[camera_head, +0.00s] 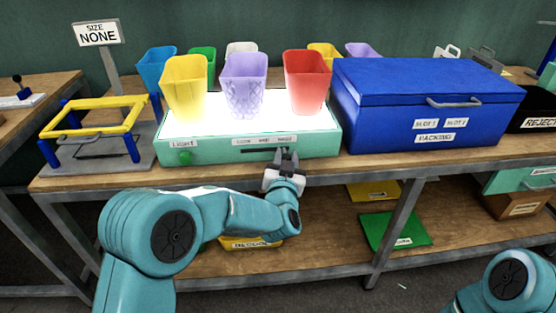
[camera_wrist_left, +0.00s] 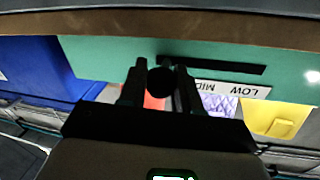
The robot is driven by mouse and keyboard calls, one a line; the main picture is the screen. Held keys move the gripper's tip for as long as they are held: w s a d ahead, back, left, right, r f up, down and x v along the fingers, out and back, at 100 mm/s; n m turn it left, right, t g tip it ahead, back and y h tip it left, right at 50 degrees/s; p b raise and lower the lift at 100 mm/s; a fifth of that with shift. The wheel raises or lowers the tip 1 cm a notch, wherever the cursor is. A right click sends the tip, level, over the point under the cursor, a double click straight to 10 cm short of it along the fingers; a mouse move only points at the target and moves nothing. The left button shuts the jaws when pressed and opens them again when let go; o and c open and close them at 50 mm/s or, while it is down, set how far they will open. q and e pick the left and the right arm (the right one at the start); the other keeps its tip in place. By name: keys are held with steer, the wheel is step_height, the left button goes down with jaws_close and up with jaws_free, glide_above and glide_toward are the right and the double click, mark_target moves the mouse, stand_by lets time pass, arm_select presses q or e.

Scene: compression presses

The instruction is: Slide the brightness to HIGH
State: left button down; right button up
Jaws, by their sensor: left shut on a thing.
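The teal light box (camera_head: 225,155) stands on the bench with its top panel glowing bright white. Its front has a dark slider slot (camera_head: 262,151) under a strip of labels (camera_head: 264,141). My left gripper (camera_head: 287,157) is at the right end of this slot. In the left wrist view, which is upside down, the left gripper (camera_wrist_left: 160,88) is shut on the round black slider knob (camera_wrist_left: 160,81). The knob is at the left end of the slot (camera_wrist_left: 220,66) there, away from the LOW label (camera_wrist_left: 247,91). The gripper covers the label by the knob. My right gripper is out of view.
Yellow (camera_head: 184,85), purple (camera_head: 243,84) and red (camera_head: 307,82) cups stand on the glowing panel, with several more cups behind. A green knob (camera_head: 184,158) is on the box's left front. A blue packing box (camera_head: 430,100) stands close on the right; a yellow frame (camera_head: 92,116) is left.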

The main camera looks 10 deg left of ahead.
arm_select(q)
steer(key=shift+d+r, duration=0.1)
steer(key=shift+d, duration=0.1)
steer(key=c, duration=1.1)
jaws_free()
steer(key=o, duration=0.3)
steer(key=shift+w+d, duration=0.1)
steer(key=shift+d, duration=0.05)
steer(key=s+d, duration=0.1)
steer(key=s, duration=1.5)
steer(key=shift+s, duration=0.25)
